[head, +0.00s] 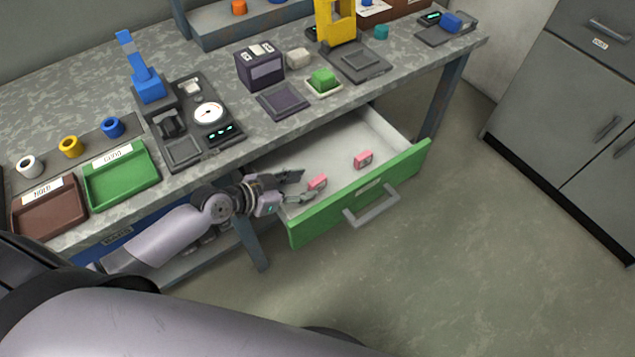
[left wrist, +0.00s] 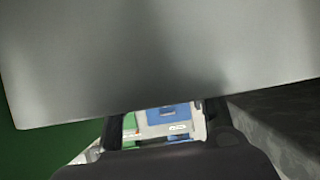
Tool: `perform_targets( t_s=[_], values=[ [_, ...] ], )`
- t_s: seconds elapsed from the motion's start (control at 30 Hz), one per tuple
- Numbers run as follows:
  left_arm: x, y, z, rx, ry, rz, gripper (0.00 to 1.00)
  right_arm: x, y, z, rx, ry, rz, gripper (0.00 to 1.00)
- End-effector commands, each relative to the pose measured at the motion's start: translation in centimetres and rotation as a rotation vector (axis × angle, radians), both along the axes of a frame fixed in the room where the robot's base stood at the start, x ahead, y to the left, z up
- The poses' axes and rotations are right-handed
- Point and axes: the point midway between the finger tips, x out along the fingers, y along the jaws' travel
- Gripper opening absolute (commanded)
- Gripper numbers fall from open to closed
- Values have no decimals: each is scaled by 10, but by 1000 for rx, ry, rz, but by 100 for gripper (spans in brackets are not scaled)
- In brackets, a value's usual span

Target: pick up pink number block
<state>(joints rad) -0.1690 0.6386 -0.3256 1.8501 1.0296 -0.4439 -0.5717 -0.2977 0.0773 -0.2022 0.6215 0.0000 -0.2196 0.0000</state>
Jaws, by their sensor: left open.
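Two small pink blocks lie in the open green-fronted drawer (head: 405,165) in the head view. The nearer pink block (head: 317,182) is at the left gripper's fingertips, and the other pink block (head: 363,160) lies farther right. I cannot read a number on either. My left gripper (head: 303,186) is open and reaches into the drawer from the left. Its fingers spread to either side of the near block's left end; contact cannot be told. The left wrist view shows no pink block, mostly a large grey surface. My right gripper is not in view.
The drawer's green front and grey handle (head: 371,206) stand out from the workbench (head: 225,161). Green (head: 122,178) and brown (head: 48,209) trays, a gauge device (head: 208,113) and a green block (head: 323,79) are on top. Open floor lies right of the drawer.

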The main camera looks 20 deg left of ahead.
Motion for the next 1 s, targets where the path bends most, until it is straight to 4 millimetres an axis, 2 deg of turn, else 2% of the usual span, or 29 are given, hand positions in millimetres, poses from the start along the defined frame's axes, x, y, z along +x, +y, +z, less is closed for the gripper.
perform_targets(
  t_s=[0.23,0.4,0.73,1.0],
  values=[
    [19,-14,-5,-4,-1,1,43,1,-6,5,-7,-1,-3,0],
    [36,-27,-16,-1,0,3,43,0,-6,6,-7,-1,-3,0],
    [40,-31,-21,2,0,0,43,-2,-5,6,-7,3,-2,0],
    [40,-31,-21,1,0,1,26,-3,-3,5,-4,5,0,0]
  ],
)
